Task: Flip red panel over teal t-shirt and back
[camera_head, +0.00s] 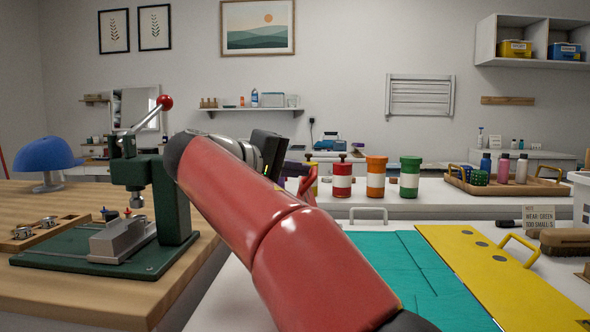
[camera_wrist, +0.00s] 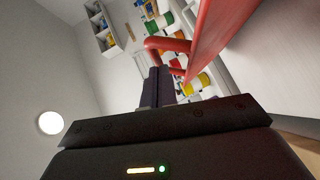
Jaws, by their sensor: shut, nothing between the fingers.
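The teal t-shirt (camera_head: 410,258) lies flat on the white table, partly hidden by my red arm. A yellow panel (camera_head: 490,270) with a yellow handle lies to its right. The red panel (camera_wrist: 226,32) stands raised and steeply tilted in the wrist view, with its red handle (camera_wrist: 166,44) by my fingertips. In the head view only a small red part (camera_head: 306,184) shows beyond my arm; the rest is hidden. My gripper (camera_wrist: 157,74) is shut and empty, its dark fingers close to the handle. I cannot tell whether they touch it.
A green press (camera_head: 165,205) stands on the wooden table at left, beside a blue cap (camera_head: 47,154). Red, orange and green canisters (camera_head: 376,176) stand behind the t-shirt. A wooden tray with bottles (camera_head: 505,182) is at back right. A brush (camera_head: 565,241) lies right of the yellow panel.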

